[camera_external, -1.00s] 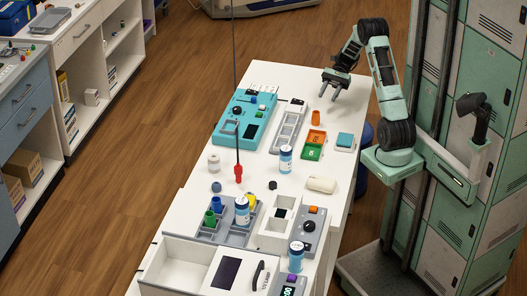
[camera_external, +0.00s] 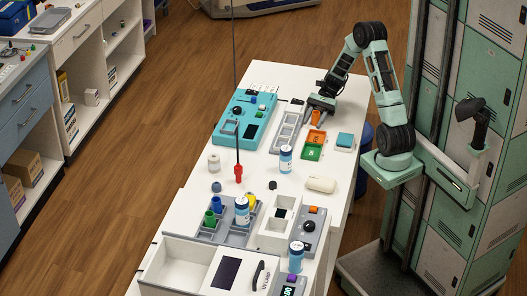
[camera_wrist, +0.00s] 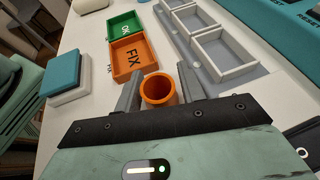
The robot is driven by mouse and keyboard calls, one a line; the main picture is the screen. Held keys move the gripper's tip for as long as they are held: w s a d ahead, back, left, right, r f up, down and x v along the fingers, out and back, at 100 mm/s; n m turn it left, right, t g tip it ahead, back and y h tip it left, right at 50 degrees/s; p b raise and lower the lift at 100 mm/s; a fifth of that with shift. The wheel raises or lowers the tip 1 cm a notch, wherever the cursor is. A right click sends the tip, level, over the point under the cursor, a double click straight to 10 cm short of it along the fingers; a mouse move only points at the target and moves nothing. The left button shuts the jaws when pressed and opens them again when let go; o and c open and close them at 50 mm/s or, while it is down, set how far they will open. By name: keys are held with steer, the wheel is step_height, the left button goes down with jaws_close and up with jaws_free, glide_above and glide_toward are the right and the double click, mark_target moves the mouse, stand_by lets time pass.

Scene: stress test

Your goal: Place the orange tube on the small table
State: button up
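The orange tube (camera_external: 315,117) stands upright on the long white table (camera_external: 335,200), beside the orange FIX tray. In the wrist view the tube (camera_wrist: 158,91) shows its open round top between my two fingers. My gripper (camera_external: 318,107) is low over the table, with one finger on each side of the tube. The fingers (camera_wrist: 160,78) are spread, and narrow gaps seem to remain beside the tube; contact is hard to judge. I cannot tell which surface is the small table.
The orange FIX tray (camera_external: 316,137) and green OK tray (camera_external: 313,152) lie just past the tube. A grey tray with white bins (camera_wrist: 222,52) is close to the right in the wrist view. A teal-topped block (camera_external: 345,140) stands near the table's right edge.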

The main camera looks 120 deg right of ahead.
steer(key=shift+w, duration=0.1)
steer(key=c, duration=0.8)
step_height(320, 180, up, 10)
steer(key=p, duration=0.2)
